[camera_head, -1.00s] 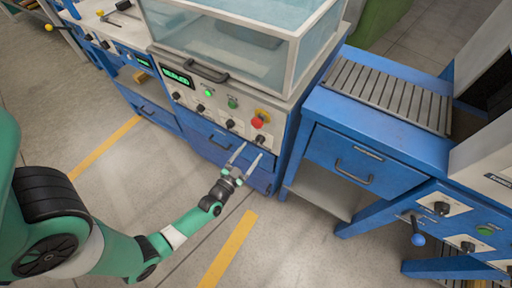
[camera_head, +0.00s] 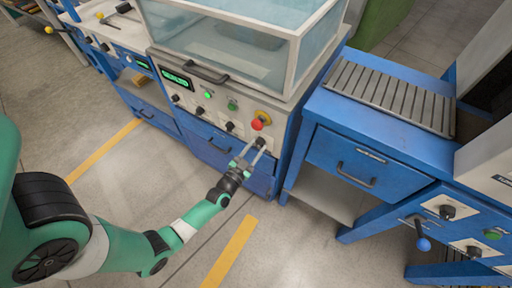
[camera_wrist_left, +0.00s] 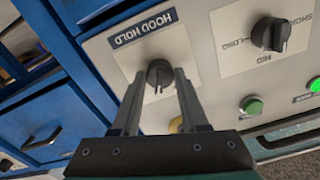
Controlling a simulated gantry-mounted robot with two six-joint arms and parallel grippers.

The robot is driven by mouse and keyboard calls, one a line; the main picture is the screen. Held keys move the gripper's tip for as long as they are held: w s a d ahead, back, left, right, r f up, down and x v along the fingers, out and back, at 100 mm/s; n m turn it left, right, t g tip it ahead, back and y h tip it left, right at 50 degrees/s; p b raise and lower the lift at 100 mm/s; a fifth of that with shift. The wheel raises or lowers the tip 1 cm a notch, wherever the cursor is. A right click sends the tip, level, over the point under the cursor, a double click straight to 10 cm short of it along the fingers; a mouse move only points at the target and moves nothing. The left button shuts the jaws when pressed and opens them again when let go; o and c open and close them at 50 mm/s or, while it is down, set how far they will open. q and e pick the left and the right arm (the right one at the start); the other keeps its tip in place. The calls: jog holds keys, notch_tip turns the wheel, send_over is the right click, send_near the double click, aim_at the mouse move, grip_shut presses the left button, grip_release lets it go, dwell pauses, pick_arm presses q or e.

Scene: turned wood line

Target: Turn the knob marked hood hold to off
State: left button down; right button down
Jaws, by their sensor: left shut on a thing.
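The hood hold knob (camera_wrist_left: 159,74) is a black round knob on a white plate, under a dark label (camera_wrist_left: 143,27) that reads "HOOD HOLD" upside down in the left wrist view. My left gripper (camera_wrist_left: 158,80) has one finger on each side of the knob and is shut on it. In the head view my left gripper (camera_head: 252,149) reaches the lower right of the white control panel (camera_head: 206,112), at the knob (camera_head: 261,141). The knob's pointer setting is hard to read. My right gripper is not in view.
Another black knob (camera_wrist_left: 271,34) and a green button (camera_wrist_left: 251,105) sit beside it. A red emergency button (camera_head: 258,123) is just above the gripper. A blue drawer cabinet (camera_head: 362,158) stands to the right. Open floor lies in front.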

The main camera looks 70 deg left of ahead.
pick_arm(q)
jog(key=shift+n, duration=0.4)
jog(key=n+b, duration=0.1)
jog(key=n, duration=1)
jog(key=shift+d+f, duration=0.1)
dwell(0.5)
jog(key=shift+c, duration=2.1)
grip_release()
